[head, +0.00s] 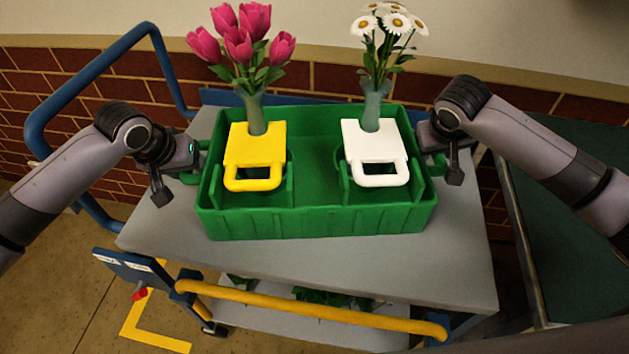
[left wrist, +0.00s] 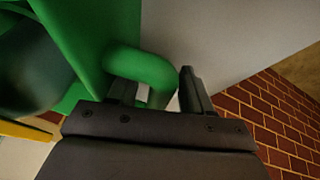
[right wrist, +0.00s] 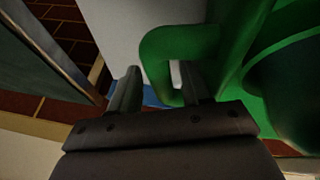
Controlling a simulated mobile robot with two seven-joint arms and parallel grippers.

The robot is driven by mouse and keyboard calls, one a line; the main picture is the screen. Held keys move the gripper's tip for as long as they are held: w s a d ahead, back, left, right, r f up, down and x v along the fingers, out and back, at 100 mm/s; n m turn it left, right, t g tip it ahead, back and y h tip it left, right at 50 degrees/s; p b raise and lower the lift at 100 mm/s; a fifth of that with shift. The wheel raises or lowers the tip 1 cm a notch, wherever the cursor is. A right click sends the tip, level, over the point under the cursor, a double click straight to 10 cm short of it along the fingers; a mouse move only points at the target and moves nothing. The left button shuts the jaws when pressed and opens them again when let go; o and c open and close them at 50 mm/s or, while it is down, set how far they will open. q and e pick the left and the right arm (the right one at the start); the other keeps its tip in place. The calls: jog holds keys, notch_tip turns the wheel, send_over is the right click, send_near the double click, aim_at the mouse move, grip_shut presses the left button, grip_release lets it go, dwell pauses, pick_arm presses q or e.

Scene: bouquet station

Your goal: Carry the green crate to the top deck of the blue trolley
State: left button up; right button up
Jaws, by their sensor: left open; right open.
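The green crate (head: 320,222) rests on the grey top deck (head: 400,265) of the blue trolley (head: 75,90). My left gripper (head: 178,178) is open at the crate's left handle. In the left wrist view this handle (left wrist: 150,65) runs between the open fingers (left wrist: 157,92). My right gripper (head: 438,162) is open at the crate's right handle, and in the right wrist view that handle (right wrist: 158,75) lies between the spread fingers (right wrist: 160,88). In the crate stand a vase of pink tulips (head: 240,45) with a yellow handled holder (head: 255,145) and a vase of white daisies (head: 385,35) with a white one (head: 375,140).
A yellow bar (head: 310,308) runs along the trolley's front, above a lower shelf (head: 290,325) with green items. A brick wall (head: 40,80) stands behind. A dark green surface (head: 580,240) is at the right. Bare deck shows in front of the crate.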

pick_arm(q)
jog(key=shift+d+r, duration=0.15)
jog(key=shift+r, duration=0.05)
pick_arm(e)
jog(key=shift+a+r, duration=0.1)
jog(key=shift+a, duration=0.15)
